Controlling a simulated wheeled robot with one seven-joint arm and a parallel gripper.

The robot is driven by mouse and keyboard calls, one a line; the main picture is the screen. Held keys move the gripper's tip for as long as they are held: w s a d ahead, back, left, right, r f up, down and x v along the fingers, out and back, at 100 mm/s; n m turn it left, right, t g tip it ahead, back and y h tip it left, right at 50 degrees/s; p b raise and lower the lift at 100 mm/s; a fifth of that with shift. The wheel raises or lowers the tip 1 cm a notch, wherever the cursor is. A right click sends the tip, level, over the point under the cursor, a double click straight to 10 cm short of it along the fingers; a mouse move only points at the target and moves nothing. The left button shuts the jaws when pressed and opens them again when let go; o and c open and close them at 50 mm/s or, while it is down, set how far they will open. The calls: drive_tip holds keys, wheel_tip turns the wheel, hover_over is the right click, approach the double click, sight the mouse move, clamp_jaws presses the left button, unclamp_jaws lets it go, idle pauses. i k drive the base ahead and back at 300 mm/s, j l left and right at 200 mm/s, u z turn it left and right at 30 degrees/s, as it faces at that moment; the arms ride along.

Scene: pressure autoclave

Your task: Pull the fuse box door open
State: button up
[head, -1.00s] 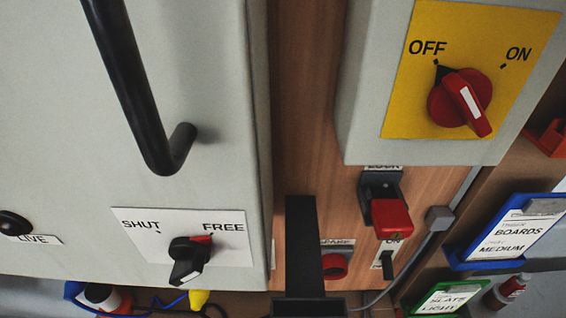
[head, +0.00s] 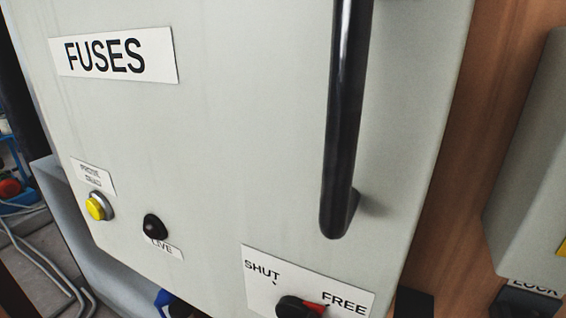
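The fuse box door (head: 240,130) is a light grey panel with a white FUSES label (head: 118,56). It fills the middle of the head view and looks shut. Its black bar handle (head: 345,120) stands upright at the door's right side, and its lower end shows. A black knob with a red mark (head: 300,306) sits below on a SHUT/FREE plate (head: 260,275). The knob is cut by the lower frame edge, and its red mark lies toward FREE. My gripper is not in the head view.
A yellow button (head: 98,206) and a dark LIVE lamp (head: 155,227) sit low on the door. A wooden board (head: 490,130) is to the right, with a grey box (head: 535,170) on it. Grey cables (head: 45,265) lie at lower left.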

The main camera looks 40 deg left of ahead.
sight(239, 157)
drive_tip(key=i+l+u, duration=0.15)
drive_tip(key=u, duration=0.6)
